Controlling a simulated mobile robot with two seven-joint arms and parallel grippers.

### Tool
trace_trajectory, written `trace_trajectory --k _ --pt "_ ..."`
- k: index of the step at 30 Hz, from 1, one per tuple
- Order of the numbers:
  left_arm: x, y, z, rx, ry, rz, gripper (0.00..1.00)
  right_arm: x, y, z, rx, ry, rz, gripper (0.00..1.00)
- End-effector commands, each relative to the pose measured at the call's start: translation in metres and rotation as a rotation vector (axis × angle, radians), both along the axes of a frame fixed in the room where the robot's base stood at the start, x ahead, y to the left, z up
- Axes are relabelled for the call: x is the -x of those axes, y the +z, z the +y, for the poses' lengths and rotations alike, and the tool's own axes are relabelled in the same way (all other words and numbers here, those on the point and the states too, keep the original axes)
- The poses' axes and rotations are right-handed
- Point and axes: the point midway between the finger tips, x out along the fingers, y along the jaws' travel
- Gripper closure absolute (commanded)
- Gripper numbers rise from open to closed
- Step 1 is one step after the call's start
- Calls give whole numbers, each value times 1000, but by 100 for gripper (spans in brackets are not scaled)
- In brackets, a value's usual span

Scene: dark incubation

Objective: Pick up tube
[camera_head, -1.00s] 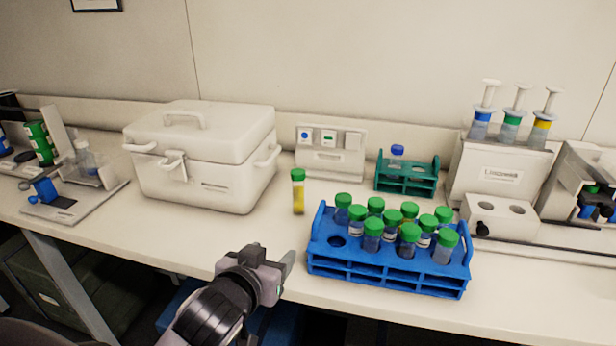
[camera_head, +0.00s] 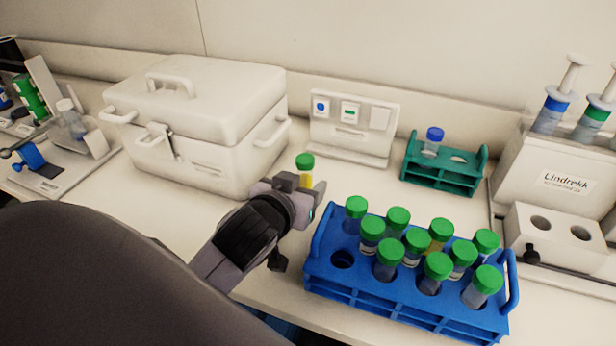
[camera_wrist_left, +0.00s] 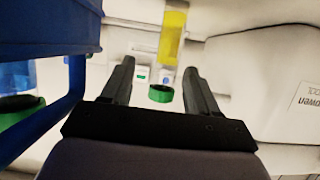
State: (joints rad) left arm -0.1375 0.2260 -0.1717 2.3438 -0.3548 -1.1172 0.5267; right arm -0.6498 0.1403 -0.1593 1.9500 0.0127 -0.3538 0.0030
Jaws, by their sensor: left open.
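A tube (camera_head: 305,168) with a green cap and yellow content stands upright on the bench, between the white box and the blue rack. My left gripper (camera_head: 312,192) is just in front of it and hides its lower part. In the left wrist view the tube (camera_wrist_left: 171,42) shows upside down, its green cap between and a little beyond the two fingertips. My left gripper (camera_wrist_left: 158,72) is open there, with nothing between the fingers touching them visibly. My right gripper is not in view.
A blue rack (camera_head: 400,306) with several green-capped tubes stands close to the right of my gripper. A white lidded box (camera_head: 215,110) is at the left. Behind are a white panel (camera_head: 350,128) and a green rack (camera_head: 440,178) with a blue-capped tube.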

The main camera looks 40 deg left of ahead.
Motion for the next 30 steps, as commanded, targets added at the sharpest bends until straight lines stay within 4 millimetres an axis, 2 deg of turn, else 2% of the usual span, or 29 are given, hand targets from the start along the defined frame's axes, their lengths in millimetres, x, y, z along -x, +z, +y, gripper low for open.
trace_trajectory --k 15,26,29,30 --pt "-48 -18 20 1 1 0 40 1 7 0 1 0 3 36" --pt "-54 -21 21 1 0 0 40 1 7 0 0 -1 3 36" --pt "-54 -21 22 1 0 0 70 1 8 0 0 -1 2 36" --pt "-54 -21 21 1 1 0 83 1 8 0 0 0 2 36"
